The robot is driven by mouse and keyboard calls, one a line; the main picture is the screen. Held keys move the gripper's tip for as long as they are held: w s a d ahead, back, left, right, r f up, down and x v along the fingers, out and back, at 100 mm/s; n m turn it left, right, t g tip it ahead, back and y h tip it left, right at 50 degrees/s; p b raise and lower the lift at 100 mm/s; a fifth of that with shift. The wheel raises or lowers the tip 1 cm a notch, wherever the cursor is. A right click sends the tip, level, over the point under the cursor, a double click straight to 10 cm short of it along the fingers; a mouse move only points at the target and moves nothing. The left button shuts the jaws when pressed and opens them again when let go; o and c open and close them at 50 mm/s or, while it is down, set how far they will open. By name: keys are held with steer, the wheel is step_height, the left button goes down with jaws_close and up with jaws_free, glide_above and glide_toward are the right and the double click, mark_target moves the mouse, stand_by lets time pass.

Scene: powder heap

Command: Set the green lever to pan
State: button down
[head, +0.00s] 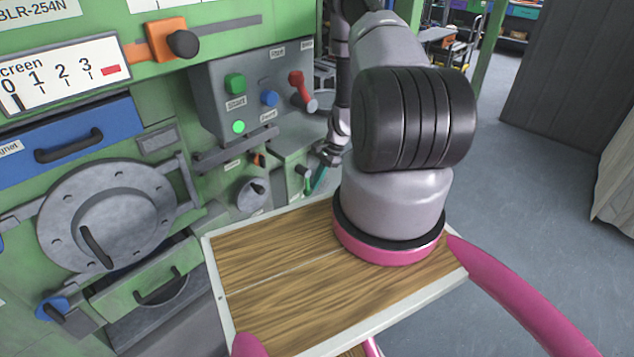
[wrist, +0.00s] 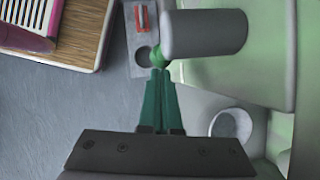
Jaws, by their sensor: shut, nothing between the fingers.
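In the wrist view, my gripper (wrist: 160,73) has its two teal fingers shut together with nothing between them. A small green part, seemingly the green lever's end (wrist: 158,53), shows right at the fingertips, beside a grey cylinder (wrist: 205,33). I cannot tell whether the fingers touch it. In the head view, my gripper (head: 319,181) is low beside the green machine, behind the wooden board. The lever is small there and I cannot make out its setting. No "pan" mark can be read.
A control panel (head: 217,85) with green and blue buttons and a red lever (head: 300,88) is above and left of my gripper. A wooden board with a pale rim (head: 212,270) is in front. Grey floor (head: 530,210) is open at right.

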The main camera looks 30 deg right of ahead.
mark_target(309, 190)
steer(key=shift+s+a+f+y, duration=0.1)
steer(key=shift+a+f+y, duration=0.1)
steer(key=shift+y, duration=0.3)
steer(key=y, duration=0.1)
steer(key=a+g+y, duration=0.1)
steer(key=s+a+f+y, duration=0.1)
steer(key=shift+a+g+y, duration=0.1)
steer(key=shift+g+y, duration=0.2)
steer(key=shift+y, duration=0.1)
steer(key=shift+a+r, duration=0.1)
steer(key=shift+a, duration=0.3)
stand_by(0.3)
